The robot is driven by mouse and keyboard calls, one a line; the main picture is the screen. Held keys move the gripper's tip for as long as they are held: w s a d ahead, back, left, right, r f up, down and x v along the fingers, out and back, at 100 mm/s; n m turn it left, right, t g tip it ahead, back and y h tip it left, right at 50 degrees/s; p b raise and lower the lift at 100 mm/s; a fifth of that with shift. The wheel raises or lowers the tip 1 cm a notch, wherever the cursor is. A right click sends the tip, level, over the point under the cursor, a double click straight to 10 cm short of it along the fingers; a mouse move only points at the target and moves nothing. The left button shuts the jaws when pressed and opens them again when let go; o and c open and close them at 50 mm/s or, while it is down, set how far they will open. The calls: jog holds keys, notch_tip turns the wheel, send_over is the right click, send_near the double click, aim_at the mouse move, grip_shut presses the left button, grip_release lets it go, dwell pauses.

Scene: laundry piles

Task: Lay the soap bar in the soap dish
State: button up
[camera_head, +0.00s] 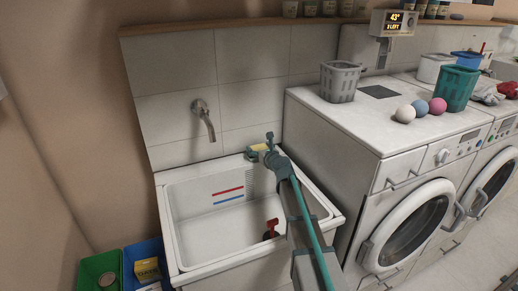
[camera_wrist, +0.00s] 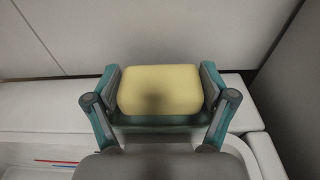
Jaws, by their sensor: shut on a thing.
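The yellow soap bar (camera_wrist: 160,90) sits between the two fingers of my gripper (camera_wrist: 160,92), which are shut on its left and right ends. In the head view the soap bar (camera_head: 259,147) shows at the tip of my arm, over the back rim of the sink. A dark green edge (camera_head: 251,156) shows just below the soap there and looks like the soap dish; most of it is hidden. In the wrist view a teal strip lies below the soap, and I cannot tell whether soap and dish touch.
The white sink (camera_head: 205,232) has a red drain plug (camera_head: 271,228) inside. A tap (camera_head: 203,118) juts from the tiled wall to the left. A washing machine (camera_head: 335,140) stands close on the right. Green (camera_head: 97,268) and blue (camera_head: 143,252) bins stand at the lower left.

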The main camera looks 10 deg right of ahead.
jog(key=o, duration=1.1)
jog(key=shift+c, duration=0.2)
jog(key=v, duration=1.2)
